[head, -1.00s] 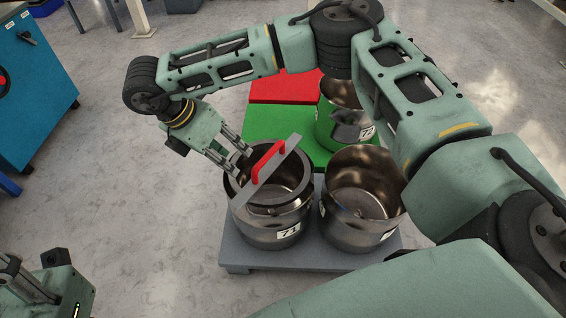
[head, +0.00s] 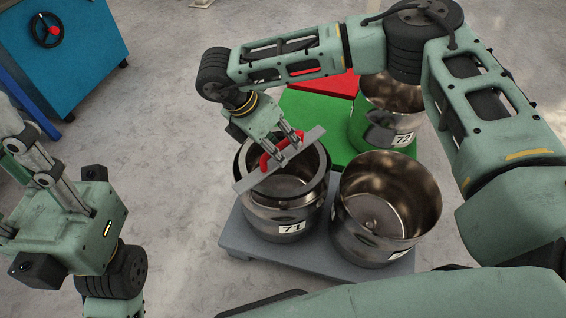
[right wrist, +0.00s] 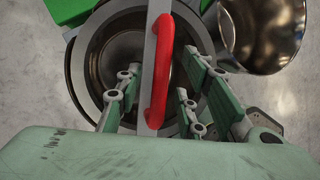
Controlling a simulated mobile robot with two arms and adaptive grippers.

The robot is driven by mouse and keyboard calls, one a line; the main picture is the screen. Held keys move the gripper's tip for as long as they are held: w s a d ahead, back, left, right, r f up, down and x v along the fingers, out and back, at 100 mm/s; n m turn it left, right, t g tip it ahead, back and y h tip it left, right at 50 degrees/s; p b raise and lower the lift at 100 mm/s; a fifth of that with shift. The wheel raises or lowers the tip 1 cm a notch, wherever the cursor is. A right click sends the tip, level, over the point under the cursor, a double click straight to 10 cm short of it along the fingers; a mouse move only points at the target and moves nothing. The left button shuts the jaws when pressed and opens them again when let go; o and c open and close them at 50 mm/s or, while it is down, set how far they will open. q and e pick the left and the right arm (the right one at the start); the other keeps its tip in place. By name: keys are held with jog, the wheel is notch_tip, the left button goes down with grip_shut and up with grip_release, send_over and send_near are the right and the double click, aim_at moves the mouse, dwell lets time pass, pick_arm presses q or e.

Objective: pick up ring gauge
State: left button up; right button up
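The ring gauge is a flat grey bar with a red handle (head: 281,151). It spans the mouth of the metal pot marked 71 (head: 285,222), at a slant in the head view. A dark grey ring shows at the pot's mouth under the bar; I cannot tell whether they are joined. My right gripper (head: 291,141) is at the handle. In the right wrist view the red handle (right wrist: 161,75) lies between the open fingers (right wrist: 160,92), with gaps on both sides. My left gripper (head: 22,165) is at the left edge, away from the pots; its finger opening is unclear.
A second open pot (head: 385,205) stands close on the right on the same grey platform (head: 240,240). A pot marked 72 (head: 385,125) stands behind on a green platform (head: 305,105), beside a red one (head: 325,85). A blue cabinet (head: 75,50) is at upper left.

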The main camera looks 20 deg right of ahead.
jog(key=shift+d+f, duration=0.2)
jog(key=shift+f, duration=0.25)
grip_shut()
jog(key=shift+r, duration=0.15)
dwell(0.3)
